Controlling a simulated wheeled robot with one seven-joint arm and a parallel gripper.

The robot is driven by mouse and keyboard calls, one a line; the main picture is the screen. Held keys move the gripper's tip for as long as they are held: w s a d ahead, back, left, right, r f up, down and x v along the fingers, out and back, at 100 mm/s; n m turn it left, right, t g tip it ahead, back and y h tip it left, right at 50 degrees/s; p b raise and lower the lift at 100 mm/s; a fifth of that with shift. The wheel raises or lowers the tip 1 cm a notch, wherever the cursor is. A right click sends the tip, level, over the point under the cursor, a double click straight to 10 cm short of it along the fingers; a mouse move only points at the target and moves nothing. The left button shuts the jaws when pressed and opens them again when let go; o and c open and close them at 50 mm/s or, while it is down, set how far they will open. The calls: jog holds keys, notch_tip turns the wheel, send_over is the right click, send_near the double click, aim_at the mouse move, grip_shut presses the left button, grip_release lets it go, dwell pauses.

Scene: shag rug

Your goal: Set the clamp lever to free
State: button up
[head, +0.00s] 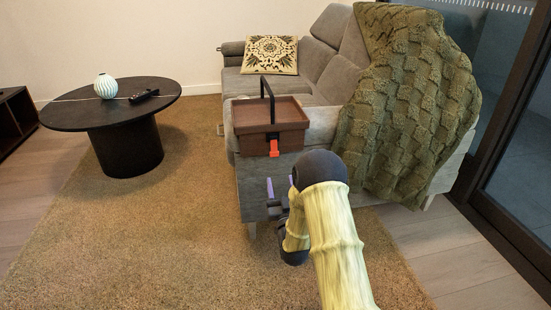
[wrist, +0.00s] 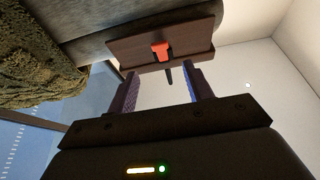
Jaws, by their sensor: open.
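An orange-red clamp lever (head: 273,148) is on the front of a brown box-like tray (head: 250,118). The tray sits on the grey sofa's near armrest and has an upright black handle (head: 268,92). In the wrist view the lever (wrist: 160,50) shows on the face of the tray (wrist: 195,39), beyond the fingertips. My gripper (head: 281,184) is in front of the armrest, lower in the head picture than the lever. Its purple fingers are open and apart, with nothing between them in the wrist view (wrist: 162,88). My arm hides part of the gripper in the head view.
The sofa (head: 325,58) carries a patterned cushion (head: 270,54) and a draped olive blanket (head: 408,105) to the right. A round black table (head: 125,113) with a vase (head: 105,86) and a dark object (head: 144,96) stands left. The rug (head: 130,235) between is clear.

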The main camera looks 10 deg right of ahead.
aim_at(275, 155)
jog(key=b+x, duration=0.3)
jog(key=x, duration=0.5)
jog(key=shift+w, duration=0.15)
jog(key=shift+w+r, duration=0.3)
jog(key=shift+w, duration=0.3)
jog(key=c, duration=1)
